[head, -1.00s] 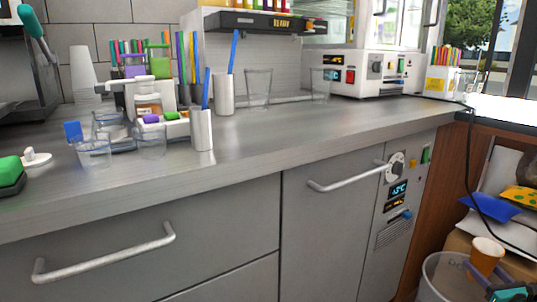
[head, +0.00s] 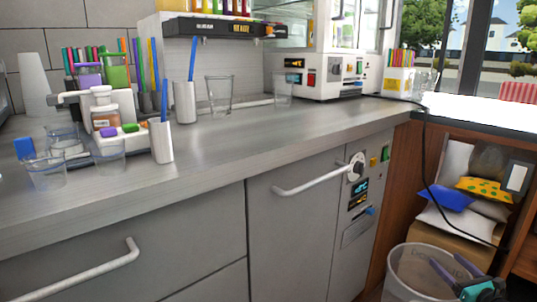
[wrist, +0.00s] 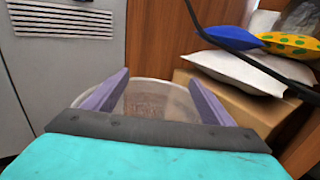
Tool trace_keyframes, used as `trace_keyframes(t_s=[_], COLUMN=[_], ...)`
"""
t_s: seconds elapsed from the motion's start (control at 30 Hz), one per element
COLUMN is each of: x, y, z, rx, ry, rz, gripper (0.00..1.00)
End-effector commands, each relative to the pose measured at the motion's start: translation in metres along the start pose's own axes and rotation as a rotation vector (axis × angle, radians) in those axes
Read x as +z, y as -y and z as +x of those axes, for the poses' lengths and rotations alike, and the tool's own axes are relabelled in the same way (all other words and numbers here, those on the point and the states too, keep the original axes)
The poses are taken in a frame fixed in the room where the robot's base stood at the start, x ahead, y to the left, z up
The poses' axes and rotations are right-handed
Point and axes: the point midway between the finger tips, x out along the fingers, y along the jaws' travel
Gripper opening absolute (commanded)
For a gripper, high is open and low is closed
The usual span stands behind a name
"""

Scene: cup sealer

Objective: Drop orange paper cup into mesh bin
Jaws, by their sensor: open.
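The bin (head: 406,272) stands on the floor at the lower right of the head view, with a pale, see-through wall. My gripper (head: 448,262) is over the bin's right side, open, with nothing between its purple fingers. In the wrist view my gripper (wrist: 157,78) spreads its fingers over the mouth of the bin (wrist: 165,92), and a brownish patch shows inside. The orange paper cup is in neither current view. Whether it lies inside the bin cannot be seen.
A shelf with pillow-like packets (head: 485,190) and a cardboard box (head: 455,246) are beside the bin. A black cable (head: 426,160) hangs down from the counter (head: 250,140). The cabinet front with its handle (head: 310,180) is to the left.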

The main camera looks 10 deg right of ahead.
Motion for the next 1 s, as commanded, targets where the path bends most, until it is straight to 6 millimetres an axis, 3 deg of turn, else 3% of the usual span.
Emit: trace_keyframes(t_s=[0.3,0.5,0.7,1.0], x=[0.003,0.002,0.0,0.0], y=[0.0,0.0,0.0,0.0], z=[-0.054,-0.08,-0.093,-0.094], rx=[-0.004,-0.001,-0.001,0.0], ry=[0.0,0.0,0.0,0.0], rz=[0.001,0.001,0.001,0.0], gripper=[0.77,0.77,0.77,0.77])
